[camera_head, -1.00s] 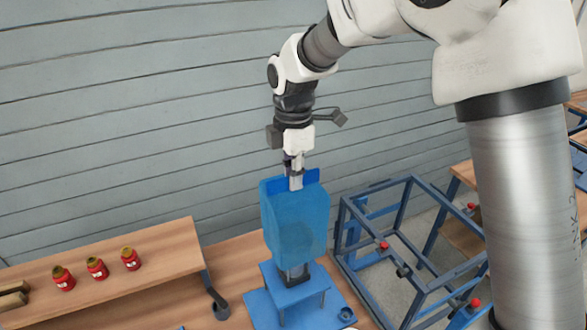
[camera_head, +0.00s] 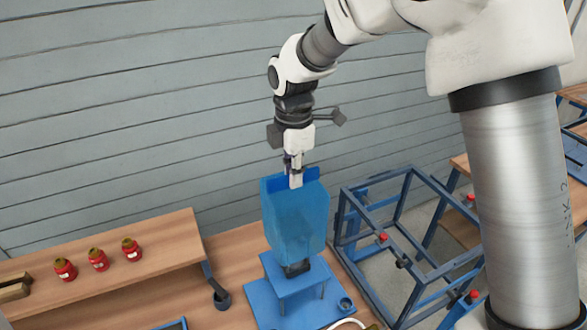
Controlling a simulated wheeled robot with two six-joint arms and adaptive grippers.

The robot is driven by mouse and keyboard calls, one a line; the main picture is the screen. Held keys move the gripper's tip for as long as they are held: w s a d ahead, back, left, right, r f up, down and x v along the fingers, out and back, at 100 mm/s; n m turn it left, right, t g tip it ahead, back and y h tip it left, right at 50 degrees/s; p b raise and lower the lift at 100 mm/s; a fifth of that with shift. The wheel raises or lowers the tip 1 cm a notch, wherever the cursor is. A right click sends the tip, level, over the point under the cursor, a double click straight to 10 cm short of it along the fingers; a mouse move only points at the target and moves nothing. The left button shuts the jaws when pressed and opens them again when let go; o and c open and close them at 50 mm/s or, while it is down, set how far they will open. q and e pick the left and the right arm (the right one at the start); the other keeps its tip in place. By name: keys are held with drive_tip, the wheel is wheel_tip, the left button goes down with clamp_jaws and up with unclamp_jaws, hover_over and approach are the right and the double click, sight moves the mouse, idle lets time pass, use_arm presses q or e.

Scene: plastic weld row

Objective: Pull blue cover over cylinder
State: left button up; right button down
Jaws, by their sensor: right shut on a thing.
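The blue cover (camera_head: 297,222) is a translucent box-like sleeve near the middle of the head view. My right gripper (camera_head: 295,183) comes down from above and is shut on the cover's top edge. The cover hangs upright over the blue stand (camera_head: 290,280). The dark base of the cylinder (camera_head: 296,268) shows just below the cover's lower edge. The rest of the cylinder is hidden behind or inside the cover. My left gripper is not in view.
A wooden shelf (camera_head: 110,268) with several red jars (camera_head: 98,259) stands at the left. A blue metal frame (camera_head: 410,235) with red knobs stands at the right. A dark cup-like fitting (camera_head: 222,299) is left of the stand. A grey plank wall (camera_head: 130,110) is behind.

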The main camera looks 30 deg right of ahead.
drive_tip(key=shift+f+b, duration=1.95)
drive_tip(key=shift+f, duration=2.8)
drive_tip(key=shift+w, duration=0.1)
drive_tip(key=shift+r, duration=0.1)
drive_tip(key=shift+p, duration=0.45)
drive_tip(key=shift+f, duration=0.45)
drive_tip(key=c, duration=0.7)
unclamp_jaws()
